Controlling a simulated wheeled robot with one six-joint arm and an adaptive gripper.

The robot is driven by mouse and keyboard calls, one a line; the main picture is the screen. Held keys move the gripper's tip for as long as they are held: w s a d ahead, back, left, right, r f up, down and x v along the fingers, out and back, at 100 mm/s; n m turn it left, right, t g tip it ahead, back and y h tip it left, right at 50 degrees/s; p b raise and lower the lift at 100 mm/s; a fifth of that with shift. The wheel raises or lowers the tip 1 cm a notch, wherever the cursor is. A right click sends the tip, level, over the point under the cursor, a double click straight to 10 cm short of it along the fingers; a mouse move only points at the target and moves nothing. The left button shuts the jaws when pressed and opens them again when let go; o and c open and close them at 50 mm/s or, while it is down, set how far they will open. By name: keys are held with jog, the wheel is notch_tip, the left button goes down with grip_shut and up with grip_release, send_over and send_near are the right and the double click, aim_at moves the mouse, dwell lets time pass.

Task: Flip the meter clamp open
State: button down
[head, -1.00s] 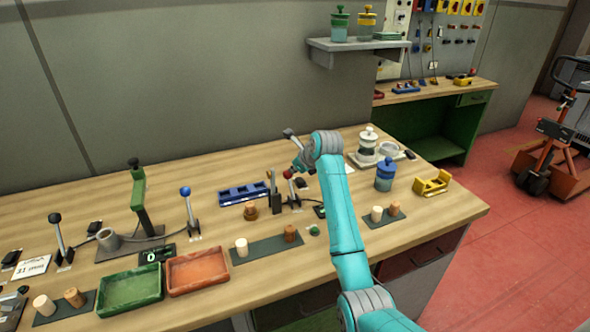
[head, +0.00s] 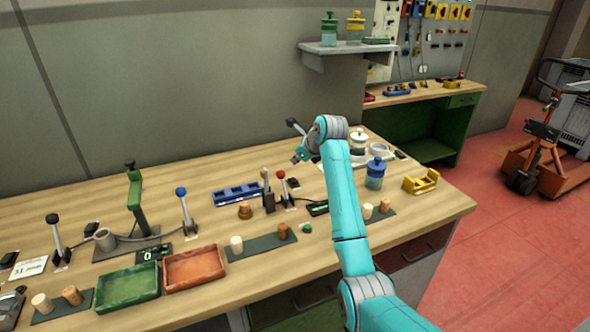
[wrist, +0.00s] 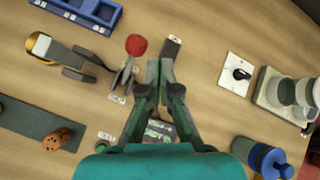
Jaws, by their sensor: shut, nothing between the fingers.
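A small lever with a red knob (head: 281,175) stands nearly upright on the bench beside a dark upright post (head: 268,198). I cannot tell which of these parts is named the meter clamp. A black meter with green digits (head: 318,208) lies to their right. In the wrist view the red knob (wrist: 136,45) is left of my fingertips, apart from them, and the meter (wrist: 158,130) is partly hidden behind my fingers. My gripper (head: 297,159) is shut and empty, above and behind the lever; its closed fingertips show in the wrist view (wrist: 160,66).
A dark mat with corks (head: 255,247) is in front. A blue jar (head: 375,175) and a yellow holder (head: 420,182) stand right of my arm. A blue-knobbed lever (head: 182,205) stands further left.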

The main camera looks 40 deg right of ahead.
notch_tip(320, 180, up, 6)
jog(key=shift+w+d, duration=0.25)
jog(key=shift+d, duration=0.2)
dwell(0.4)
